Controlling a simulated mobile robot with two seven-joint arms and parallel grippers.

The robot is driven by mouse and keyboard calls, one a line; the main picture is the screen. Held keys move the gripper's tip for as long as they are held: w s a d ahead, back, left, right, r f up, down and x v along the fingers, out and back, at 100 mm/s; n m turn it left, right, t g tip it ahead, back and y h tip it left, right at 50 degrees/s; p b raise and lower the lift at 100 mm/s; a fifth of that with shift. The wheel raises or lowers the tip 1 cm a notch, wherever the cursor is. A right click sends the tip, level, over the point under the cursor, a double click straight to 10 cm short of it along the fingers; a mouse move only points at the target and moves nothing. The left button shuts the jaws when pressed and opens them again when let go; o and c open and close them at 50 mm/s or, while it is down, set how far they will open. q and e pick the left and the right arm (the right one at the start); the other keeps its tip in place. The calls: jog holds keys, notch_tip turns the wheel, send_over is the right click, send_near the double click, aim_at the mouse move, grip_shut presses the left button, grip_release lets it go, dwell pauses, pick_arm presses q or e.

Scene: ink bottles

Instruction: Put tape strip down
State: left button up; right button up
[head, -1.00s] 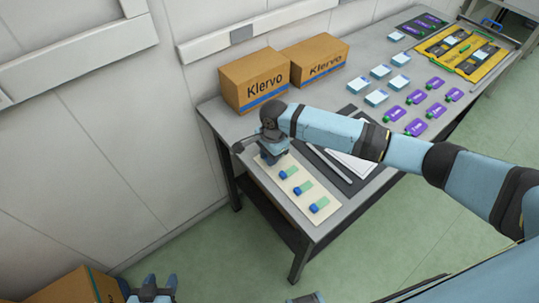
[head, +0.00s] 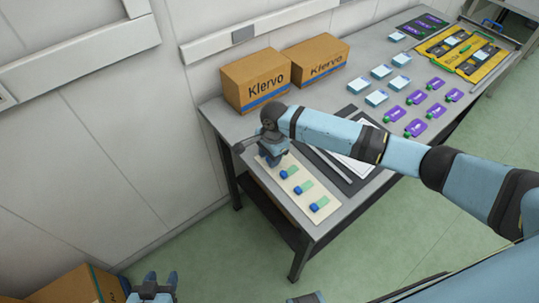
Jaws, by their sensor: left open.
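Several green tape strips with blue ends lie in a row on a cream board near the table's near-left corner. The near strip (head: 319,204), the middle strip (head: 304,187) and a far strip (head: 289,172) show on the board (head: 318,220). My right gripper (head: 272,160) points down at the board's far end, beyond these strips. Its fingers are small and partly hidden, so I cannot tell whether it holds a strip. My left gripper (head: 153,283) is open and empty at the bottom left, away from the table.
Two Klervo cardboard boxes (head: 255,80) (head: 314,59) stand behind my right gripper against the wall. A dark mat with white paper (head: 352,165) lies under my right arm. Pale blue boxes (head: 376,97), purple pouches (head: 415,128) and a yellow tray (head: 440,49) lie farther right.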

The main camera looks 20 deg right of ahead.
jog(key=shift+s+d+f, duration=0.1)
jog(key=shift+s+f, duration=0.3)
jog(key=shift+f, duration=0.2)
jog(key=shift+r, duration=0.15)
notch_tip(320, 180, up, 13)
jog(key=w+d, duration=0.1)
jog(key=shift+r, duration=0.2)
